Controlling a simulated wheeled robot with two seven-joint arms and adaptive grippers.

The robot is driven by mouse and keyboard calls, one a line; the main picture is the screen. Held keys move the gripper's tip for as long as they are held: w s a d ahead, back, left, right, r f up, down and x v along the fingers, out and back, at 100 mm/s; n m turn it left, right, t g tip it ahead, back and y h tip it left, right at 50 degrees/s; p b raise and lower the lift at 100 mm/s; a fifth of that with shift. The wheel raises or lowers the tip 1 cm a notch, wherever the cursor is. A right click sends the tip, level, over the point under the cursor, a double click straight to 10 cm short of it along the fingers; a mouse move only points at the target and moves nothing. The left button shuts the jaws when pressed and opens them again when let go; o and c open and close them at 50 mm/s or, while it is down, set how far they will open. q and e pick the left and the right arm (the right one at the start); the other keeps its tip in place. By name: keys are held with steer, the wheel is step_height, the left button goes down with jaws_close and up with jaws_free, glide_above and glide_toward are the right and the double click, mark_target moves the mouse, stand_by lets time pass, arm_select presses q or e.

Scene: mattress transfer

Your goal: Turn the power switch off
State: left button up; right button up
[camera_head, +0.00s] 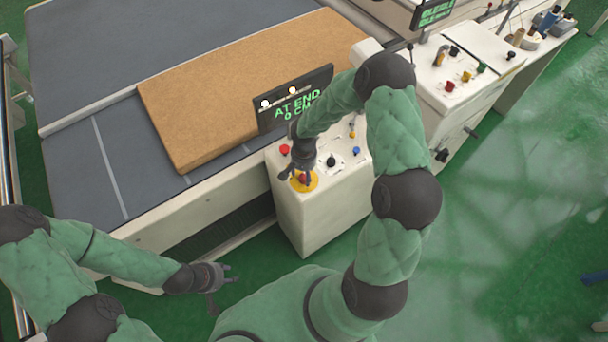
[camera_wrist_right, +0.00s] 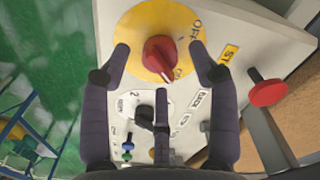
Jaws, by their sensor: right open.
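The power switch is a red knob (camera_wrist_right: 160,54) on a round yellow plate (camera_wrist_right: 142,22) marked OFF and ON. Its ridge slants toward the lettering that looks like ON in the right wrist view. In the head view, the yellow plate (camera_head: 311,184) is at the front corner of the white control box (camera_head: 318,215). My right gripper (camera_head: 298,170) is just above the knob. In the right wrist view its open fingers (camera_wrist_right: 161,50) lie on either side of the knob, with no clear contact. My left gripper (camera_head: 225,276) is open and empty, low beside the conveyor.
A red button (camera_head: 285,149), a black knob (camera_head: 331,161) and a blue button (camera_head: 357,151) share the box top. A display (camera_head: 294,98) reading "AT END 0 CM" stands behind them. A brown mattress (camera_head: 210,90) lies on the conveyor. A second control box (camera_head: 460,95) stands right.

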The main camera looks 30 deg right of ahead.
steer(key=shift+f, duration=1)
steer(key=c, duration=1.2)
steer(key=shift+o, duration=0.2)
